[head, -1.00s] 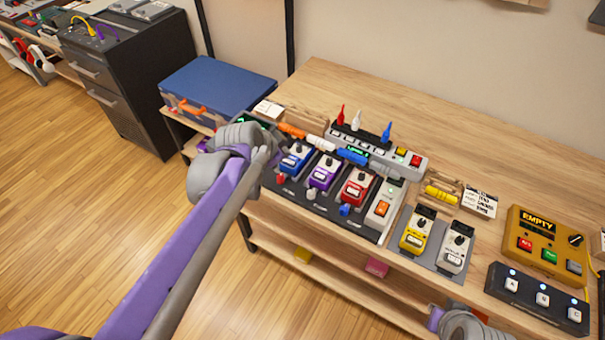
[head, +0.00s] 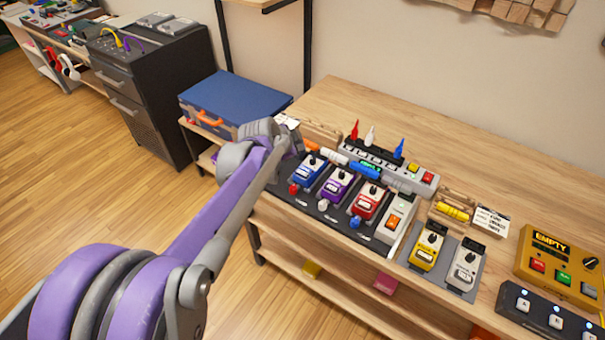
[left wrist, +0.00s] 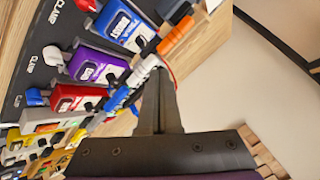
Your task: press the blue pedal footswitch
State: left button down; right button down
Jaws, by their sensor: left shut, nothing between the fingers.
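The blue pedal (head: 311,169) sits at the left end of a row of pedals on a dark board on the wooden bench. It has a dark knob on top and a pale label; its footswitch is too small to make out clearly. In the left wrist view the blue pedal (left wrist: 123,25) is at the upper left, left of my fingers. My left gripper (left wrist: 158,80) is shut and empty, apart from the pedal. In the head view the left wrist is just behind and left of the blue pedal and mostly hides the gripper. My right gripper is not in view.
Purple (head: 336,185) and red (head: 369,201) pedals stand close on the right. Orange, white and blue cable plugs lie behind the row, near a grey power strip (head: 396,173) with upright coloured plugs. A blue case (head: 235,100) lies to the left.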

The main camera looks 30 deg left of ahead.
pick_arm(q)
jog(key=b, duration=0.5)
send_over(300, 175)
notch_tip(300, 175, down, 7)
jog(key=shift+s+r, duration=0.1)
jog(key=shift+s, duration=0.05)
jog(key=shift+f, duration=0.6)
jog(key=shift+f, duration=0.15)
dwell(1.0)
jog(key=shift+f+b, duration=0.3)
jog(key=shift+f, duration=0.45)
dwell(0.6)
jog(key=shift+r+p, duration=0.55)
jog(key=shift+r, duration=0.35)
